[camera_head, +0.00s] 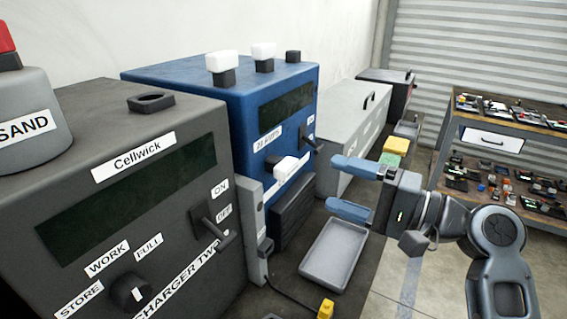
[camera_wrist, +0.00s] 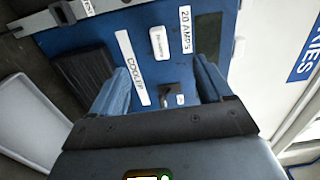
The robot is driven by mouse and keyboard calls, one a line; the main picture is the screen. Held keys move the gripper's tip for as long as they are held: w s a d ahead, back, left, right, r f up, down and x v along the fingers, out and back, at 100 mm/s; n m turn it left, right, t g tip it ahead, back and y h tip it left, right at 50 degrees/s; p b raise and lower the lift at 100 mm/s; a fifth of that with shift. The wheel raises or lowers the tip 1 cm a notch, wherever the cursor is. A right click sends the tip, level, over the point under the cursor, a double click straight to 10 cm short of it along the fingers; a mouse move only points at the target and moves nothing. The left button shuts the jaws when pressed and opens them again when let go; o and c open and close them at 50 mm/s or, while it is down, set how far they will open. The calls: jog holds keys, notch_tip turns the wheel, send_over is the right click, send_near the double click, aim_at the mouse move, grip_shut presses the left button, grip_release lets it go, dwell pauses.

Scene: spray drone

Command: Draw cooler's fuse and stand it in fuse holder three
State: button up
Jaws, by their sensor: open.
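The white fuse (camera_head: 288,166) sits on the front of the blue box (camera_head: 190,88). In the wrist view the white fuse (camera_wrist: 158,42) lies between the COOLER label (camera_wrist: 131,66) and the 20 AMPS label (camera_wrist: 186,32). Three dark holders stand on the box's top. Two bear white-capped fuses, left (camera_head: 222,62) and middle (camera_head: 263,51); the right holder (camera_head: 293,56) shows no white cap. Their numbers are not readable. My gripper (camera_head: 342,188) is open and empty, to the right of the box front and apart from the fuse. In the wrist view, my gripper (camera_wrist: 160,80) points at the panel.
A black switch lever (camera_head: 312,143) juts from the blue panel near my fingers. A grey tray (camera_head: 335,255) lies below my gripper. The dark Cellwick charger (camera_head: 130,190) stands at the left, a grey chest (camera_head: 345,125) behind. A laden shelf (camera_head: 500,130) stands at the right.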

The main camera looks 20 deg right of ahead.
aim_at(292, 170)
dwell(0.3)
jog(key=shift+p+x, duration=0.3)
jog(key=shift+x, duration=4.2)
grip_shut()
jog(key=shift+s, duration=0.1)
jog(key=shift+p+v, duration=0.45)
jog(key=shift+v, duration=2.5)
